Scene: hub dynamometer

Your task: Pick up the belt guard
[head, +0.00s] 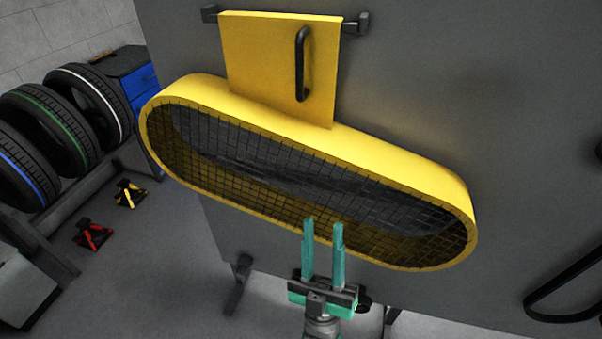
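The belt guard (420,181) is a long yellow oval shell with a dark mesh face. It sits tilted in the picture, its right end lower, against a grey panel. A yellow plate (262,70) rises from its top edge and carries a black bar handle (302,64). My gripper (323,222) has two teal fingers pointing up, apart from each other with nothing between them. The fingertips overlap the lower mesh of the guard in the picture, below the handle. I cannot tell whether they touch the mesh.
Dark brackets (356,24) stand at the plate's upper corners on the grey panel (480,80). A black belt (565,285) shows at lower right. Tyres (55,130) on a rack, a blue-drawer cabinet (146,82), a red stand (92,235) and a yellow stand (130,194) are at left.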

